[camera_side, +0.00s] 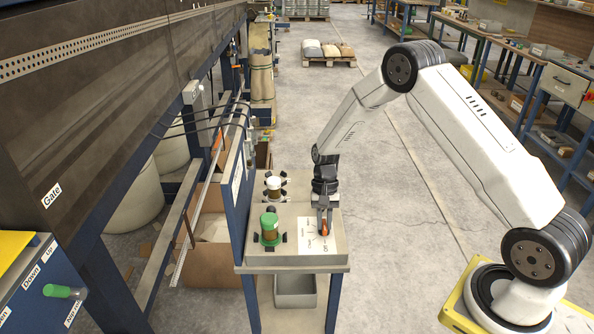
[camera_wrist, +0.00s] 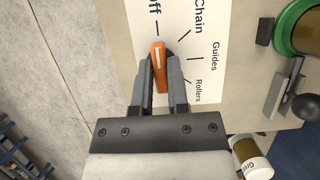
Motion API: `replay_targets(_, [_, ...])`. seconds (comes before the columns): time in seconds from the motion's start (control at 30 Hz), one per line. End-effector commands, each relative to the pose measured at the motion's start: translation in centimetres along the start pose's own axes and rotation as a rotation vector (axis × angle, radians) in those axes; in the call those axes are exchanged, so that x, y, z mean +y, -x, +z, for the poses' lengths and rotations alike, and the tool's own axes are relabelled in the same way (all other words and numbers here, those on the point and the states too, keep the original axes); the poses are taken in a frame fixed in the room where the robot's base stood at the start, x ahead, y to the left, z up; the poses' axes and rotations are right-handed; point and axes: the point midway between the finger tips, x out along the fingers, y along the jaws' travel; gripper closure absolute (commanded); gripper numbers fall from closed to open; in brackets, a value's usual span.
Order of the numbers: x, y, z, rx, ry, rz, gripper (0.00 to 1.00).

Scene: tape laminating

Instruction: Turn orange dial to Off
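The orange dial (camera_wrist: 159,66) sits on a white label plate (camera_wrist: 204,15) on the bench panel. In the wrist view its white mark points up the picture, toward the tick beside the "Off" lettering. Chain, Guides and Rollers are lettered to the right. My gripper (camera_wrist: 160,70) has one dark finger on each side of the dial and looks closed on it, with little or no gap. In the side view my gripper (camera_side: 324,228) points down over the dial (camera_side: 324,229), which is partly hidden by the fingers.
A blue upright panel (camera_side: 240,185) borders the bench on the left. Open floor lies to the right.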

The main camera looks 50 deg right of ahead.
Motion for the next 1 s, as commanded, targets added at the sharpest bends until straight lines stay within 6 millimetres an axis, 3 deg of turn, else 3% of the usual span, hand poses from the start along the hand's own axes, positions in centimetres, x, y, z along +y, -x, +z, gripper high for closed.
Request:
replay_targets(0.03, [0.0, 0.1, -0.1, 0.002, -0.001, -0.001, 0.63])
replay_targets(0.1, [0.0, 0.1, -0.1, 0.002, -0.001, -0.001, 0.47])
replay_targets(0.57, [0.0, 0.6, 0.0, 0.001, -0.001, -0.002, 0.47])
replay_targets(1.0, [0.0, 5.7, -0.1, 0.004, -0.002, -0.003, 0.47])
